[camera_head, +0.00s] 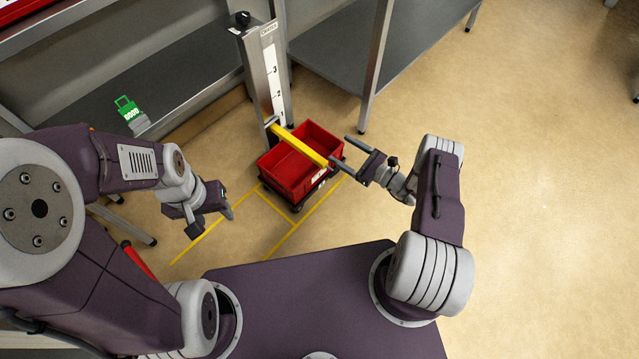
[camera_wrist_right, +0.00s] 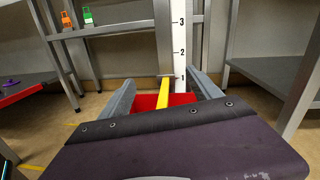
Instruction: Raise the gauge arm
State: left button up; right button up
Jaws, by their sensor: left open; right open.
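The gauge arm is a yellow bar (camera_head: 300,145) that sticks out from a grey post (camera_head: 259,70) with a white numbered scale (camera_head: 271,70). It lies low, just over a red crate (camera_head: 290,176). In the right wrist view the yellow bar (camera_wrist_right: 160,94) meets the post near mark 1 and runs between my fingers. My right gripper (camera_head: 340,154) is open, its fingers apart around the bar's free end; I cannot tell whether they touch it. My left gripper (camera_head: 212,220) is over the floor left of the crate, away from the bar.
Metal shelving (camera_head: 130,90) stands at the back left, with a green tagged item (camera_head: 128,108) on it. A second shelf unit (camera_head: 400,40) stands behind to the right. Yellow lines (camera_head: 280,243) mark the floor around the crate. The floor on the right is clear.

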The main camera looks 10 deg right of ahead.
aim_at(326, 165)
jog(key=s+f+b, duration=0.1)
jog(key=f, duration=0.3)
jog(key=s+f+m+b, duration=0.1)
jog(key=f, duration=0.3)
jog(key=s+f+m+h+b, duration=0.1)
jog(key=s+f, duration=0.1)
jog(key=f, duration=0.2)
jog(key=shift+s+d+t, duration=0.1)
jog(key=shift+d+t, duration=0.2)
jog(key=shift+s+d+f+m+h+b, duration=0.1)
jog(key=shift+d+f+m+h+b, duration=0.15)
jog(key=shift+m+h+b, duration=0.1)
pick_arm(q)
notch_tip(326, 165, down, 7)
jog(key=shift+r, duration=0.15)
pick_arm(e)
jog(key=shift+r, duration=0.2)
jog(key=b+x, duration=0.4)
jog(key=x, duration=0.4)
jog(key=shift+a, duration=0.15)
jog(key=shift+w+a+r, duration=0.1)
jog(key=shift+w+a, duration=0.05)
jog(key=shift+w, duration=0.3)
pick_arm(q)
notch_tip(326, 165, down, 4)
jog(key=shift+f, duration=0.1)
pick_arm(e)
jog(key=shift+c, duration=0.3)
grip_shut()
